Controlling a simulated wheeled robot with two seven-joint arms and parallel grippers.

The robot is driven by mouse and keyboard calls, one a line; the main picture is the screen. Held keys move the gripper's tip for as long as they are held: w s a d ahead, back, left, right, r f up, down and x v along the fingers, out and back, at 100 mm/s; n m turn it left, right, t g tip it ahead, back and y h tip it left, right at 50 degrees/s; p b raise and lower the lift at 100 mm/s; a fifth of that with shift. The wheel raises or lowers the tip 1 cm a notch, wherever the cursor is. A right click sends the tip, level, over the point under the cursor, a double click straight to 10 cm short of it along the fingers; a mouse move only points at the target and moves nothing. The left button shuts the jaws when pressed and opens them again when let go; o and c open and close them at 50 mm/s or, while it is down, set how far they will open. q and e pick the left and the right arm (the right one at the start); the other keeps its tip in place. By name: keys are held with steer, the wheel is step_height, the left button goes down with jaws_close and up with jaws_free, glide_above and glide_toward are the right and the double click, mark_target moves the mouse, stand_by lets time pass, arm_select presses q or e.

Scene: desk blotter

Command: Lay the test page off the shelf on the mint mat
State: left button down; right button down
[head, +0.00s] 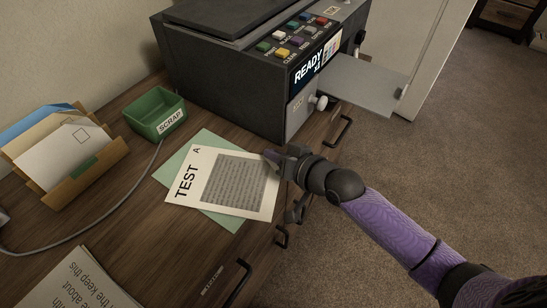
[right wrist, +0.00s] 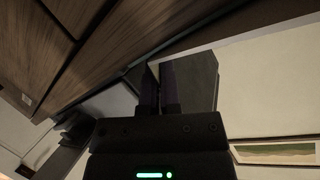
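The white test page (head: 215,204), marked "TEST A" with a grey printed block, is over the mint mat (head: 202,141) on the desk. It covers most of the mat, whose green shows at the top and bottom; I cannot tell whether the page lies flat on it or is slightly raised. My right gripper (head: 271,158) is shut on the page's right edge; its fingers also show close together in the right wrist view (right wrist: 159,85). The grey shelf (head: 365,85) at the printer's side is empty. My left gripper is not in view.
The dark printer (head: 235,75) reads "READY" and stands behind the mat. A green scrap bin (head: 152,106), a wooden paper holder (head: 98,183) and a cable are at the left. A printed sheet (head: 80,285) lies in front. Drawer handles (head: 282,237) stick out at the desk's front.

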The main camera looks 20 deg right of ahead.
steer(key=shift+r, duration=0.15)
steer(key=shift+f, duration=0.25)
steer(key=c, duration=0.9)
jaws_free()
steer(key=shift+r, duration=0.1)
steer(key=shift+o, duration=0.3)
